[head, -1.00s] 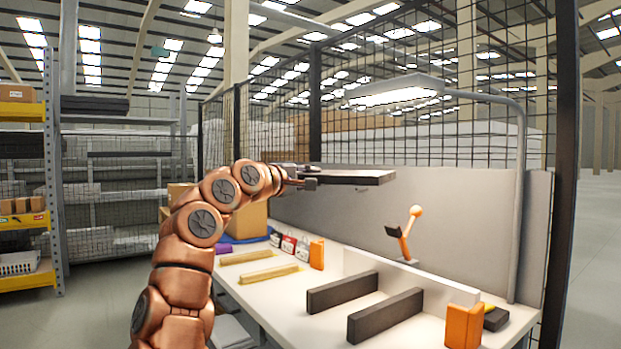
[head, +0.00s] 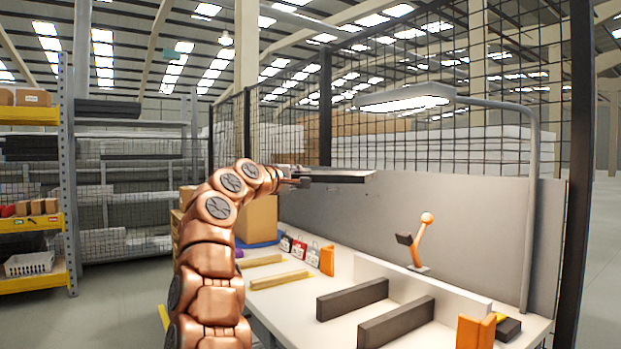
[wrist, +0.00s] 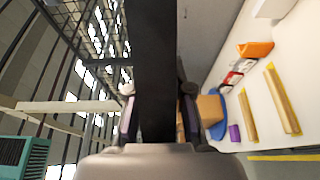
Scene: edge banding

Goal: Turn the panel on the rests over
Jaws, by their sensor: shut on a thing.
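The dark panel (head: 335,175) is held up in the air, roughly level, seen nearly edge-on in the head view. My gripper (head: 297,177) is shut on its left end. In the wrist view the panel (wrist: 157,60) runs as a dark band between the two fingers (wrist: 158,105). Two dark grey rests (head: 352,298) (head: 396,322) lie parallel on the white bench (head: 300,315), with nothing on them. The panel is well above the bench and apart from it.
Two wooden strips (head: 278,279) (head: 262,261) lie at the bench's left. Orange blocks (head: 327,260) (head: 476,331), an orange jointed stand (head: 418,243) and a lamp (head: 405,97) stand around the rests. A grey partition (head: 400,220) and mesh fence close the back.

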